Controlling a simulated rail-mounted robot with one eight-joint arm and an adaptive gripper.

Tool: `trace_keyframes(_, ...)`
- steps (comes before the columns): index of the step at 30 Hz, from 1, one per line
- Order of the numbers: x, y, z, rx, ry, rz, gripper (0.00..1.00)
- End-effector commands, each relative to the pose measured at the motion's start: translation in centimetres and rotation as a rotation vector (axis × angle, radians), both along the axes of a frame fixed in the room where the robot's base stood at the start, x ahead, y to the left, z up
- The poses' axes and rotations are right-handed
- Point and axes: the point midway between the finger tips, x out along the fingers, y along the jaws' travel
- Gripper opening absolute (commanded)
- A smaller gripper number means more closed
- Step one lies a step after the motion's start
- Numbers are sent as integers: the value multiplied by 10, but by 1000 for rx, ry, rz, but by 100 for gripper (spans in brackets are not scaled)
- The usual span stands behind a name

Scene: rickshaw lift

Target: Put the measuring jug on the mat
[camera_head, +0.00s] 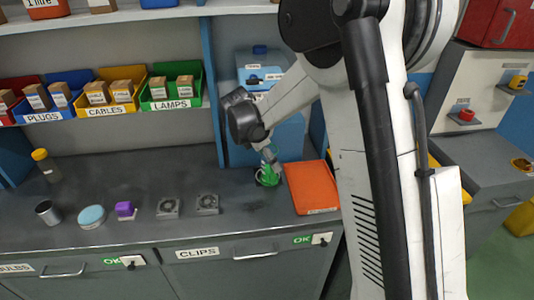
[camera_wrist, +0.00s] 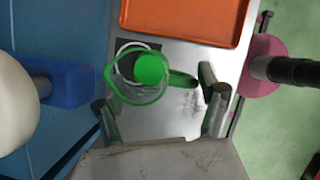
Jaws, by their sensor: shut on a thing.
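The measuring jug (camera_wrist: 138,85) is clear with a green rim, a green handle and a green round part inside. In the head view it shows as a small green shape (camera_head: 267,177) on or just above the grey counter, left of the orange tray. My gripper (camera_head: 269,160) is at the jug and shut on it; in the wrist view its two fingers (camera_wrist: 160,100) lie on either side. The exact contact is unclear. A dark square (camera_wrist: 150,47) shows partly behind the jug; I cannot tell whether it is the mat. The jug's height above the counter is unclear.
The orange tray (camera_head: 312,188) has a raised rim and lies close right of the jug. A blue container (camera_head: 258,72) stands behind. Two grey square items (camera_head: 207,204), a purple item (camera_head: 125,210), a teal round tin (camera_head: 92,216) and a metal cup (camera_head: 47,211) stand left.

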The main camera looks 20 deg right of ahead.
Motion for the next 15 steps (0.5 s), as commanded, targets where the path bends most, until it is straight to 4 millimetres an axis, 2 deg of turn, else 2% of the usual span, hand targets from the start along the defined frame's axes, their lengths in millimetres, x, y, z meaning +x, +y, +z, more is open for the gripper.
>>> trace_keyframes(9, 42, -5, 1, 0, 0, 1, 24)
trace_keyframes(15, 39, -4, -14, 0, 0, 1, 24)
